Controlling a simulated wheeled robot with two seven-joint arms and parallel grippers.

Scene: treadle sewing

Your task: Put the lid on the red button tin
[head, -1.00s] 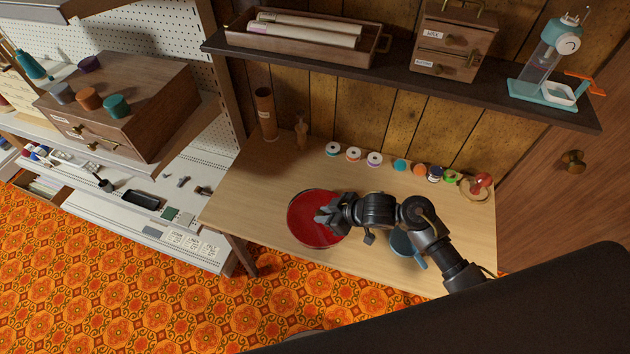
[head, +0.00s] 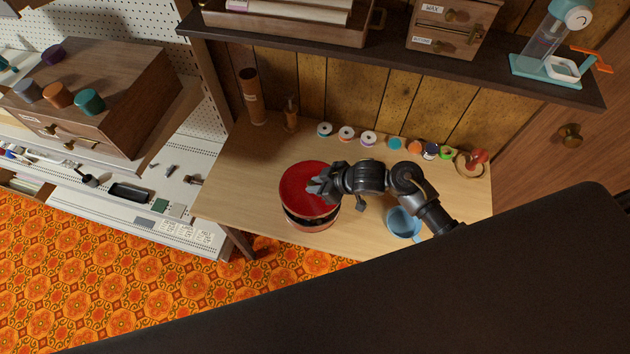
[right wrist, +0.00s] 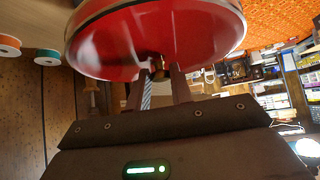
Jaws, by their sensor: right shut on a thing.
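The round red lid (head: 303,182) is over the red button tin (head: 314,226) on the wooden table. The lid sits toward the back of the tin. A dark gap shows between lid and tin at the front, so the lid is not flush there. Most of the tin is hidden by the lid. My right gripper (head: 320,186) reaches in from the right over the lid and is shut on it, at its middle. In the right wrist view, the fingers (right wrist: 162,78) meet a small knob at the middle of the lid (right wrist: 195,35). My left gripper is not in view.
A blue mug (head: 402,224) stands right of the tin, close to my right arm. Several thread spools (head: 368,138) line the table's back. A dark shelf (head: 380,57) overhangs behind. A wooden drawer box (head: 110,100) stands at left. The table's left part is clear.

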